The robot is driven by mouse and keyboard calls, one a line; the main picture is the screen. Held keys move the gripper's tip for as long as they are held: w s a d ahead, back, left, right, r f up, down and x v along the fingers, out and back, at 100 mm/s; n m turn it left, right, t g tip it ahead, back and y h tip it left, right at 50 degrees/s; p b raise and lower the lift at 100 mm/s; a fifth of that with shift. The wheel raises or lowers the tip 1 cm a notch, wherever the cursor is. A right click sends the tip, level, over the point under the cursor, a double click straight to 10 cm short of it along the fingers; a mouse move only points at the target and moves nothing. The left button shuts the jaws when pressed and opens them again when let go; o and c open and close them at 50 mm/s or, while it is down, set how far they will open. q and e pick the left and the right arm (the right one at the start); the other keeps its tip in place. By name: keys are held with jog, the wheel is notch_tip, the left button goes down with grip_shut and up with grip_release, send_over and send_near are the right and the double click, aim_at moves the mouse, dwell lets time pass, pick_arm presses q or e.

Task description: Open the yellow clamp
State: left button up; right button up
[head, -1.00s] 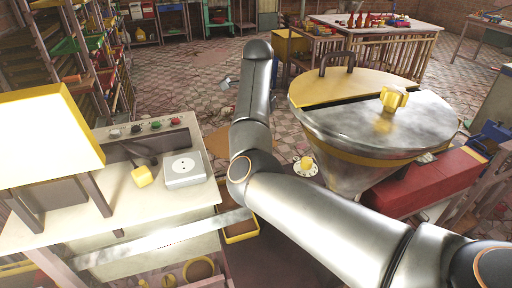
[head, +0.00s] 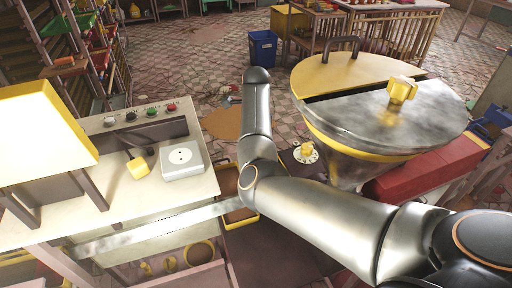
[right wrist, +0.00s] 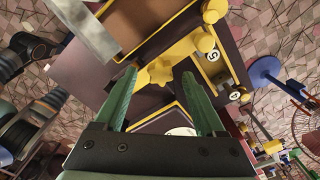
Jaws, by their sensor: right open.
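Several yellow parts could be the clamp, and I cannot tell which it is. In the head view, a yellow knob (head: 402,90) sits on the hopper lid (head: 345,110), and a yellow star knob (head: 307,152) stands on a white dial beside the hopper. In the right wrist view, a yellow star-shaped knob (right wrist: 160,72) shows between the fingertips. My right gripper (right wrist: 157,78) is open, with one green finger on either side of that knob in the picture. I see no contact. In the head view my right arm's gripper is hidden. My left gripper is out of view.
A pale bench (head: 190,212) on the left carries several coloured buttons, a yellow-tipped lever (head: 137,168) and a white box (head: 182,160). A red block (head: 425,175) lies right of the hopper. A blue bin (head: 263,47) stands on the floor behind my arm.

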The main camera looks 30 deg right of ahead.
jog(key=shift+f, duration=0.65)
grip_shut()
dwell(1.0)
